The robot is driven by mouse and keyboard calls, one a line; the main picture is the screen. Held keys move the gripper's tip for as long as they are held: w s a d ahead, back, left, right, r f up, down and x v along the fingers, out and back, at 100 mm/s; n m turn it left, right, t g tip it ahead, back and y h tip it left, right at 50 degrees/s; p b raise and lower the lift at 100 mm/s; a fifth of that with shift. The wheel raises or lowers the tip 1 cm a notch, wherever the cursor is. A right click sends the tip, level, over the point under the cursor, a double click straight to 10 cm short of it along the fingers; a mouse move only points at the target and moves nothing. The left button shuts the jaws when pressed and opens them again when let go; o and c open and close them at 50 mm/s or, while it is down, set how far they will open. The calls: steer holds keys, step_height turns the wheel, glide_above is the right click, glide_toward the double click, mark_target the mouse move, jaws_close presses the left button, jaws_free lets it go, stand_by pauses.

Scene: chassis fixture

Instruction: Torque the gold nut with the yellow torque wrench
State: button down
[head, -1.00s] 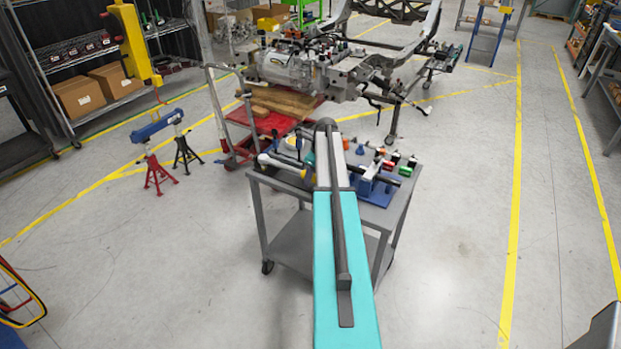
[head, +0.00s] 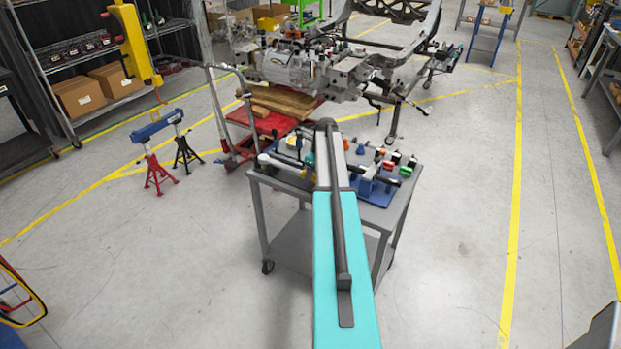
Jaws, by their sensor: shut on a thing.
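My arm reaches forward from the bottom of the head view to over a grey cart (head: 256,180). My gripper's jaws do not show; the arm hides that part of the cart top. A long tool with a pale round end (head: 263,158) and a dark shaft lies across the left of the cart top; I cannot tell whether it is the torque wrench. A small yellow item (head: 291,142) shows behind it. The gold nut cannot be made out at this size.
A blue fixture (head: 372,190) and several small coloured parts stand on the cart's right side. A vehicle chassis (head: 290,68) stands behind the cart. Red and black jack stands (head: 157,174) are to the left.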

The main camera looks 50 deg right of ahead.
steer(key=shift+r, duration=0.25)
steer(key=shift+w+r+p, duration=0.1)
steer(key=shift+r+p, duration=1.85)
steer(key=shift+r, duration=1.4)
step_height(320, 180, up, 8)
steer(key=p, duration=0.4)
stand_by(1.7)
stand_by(0.3)
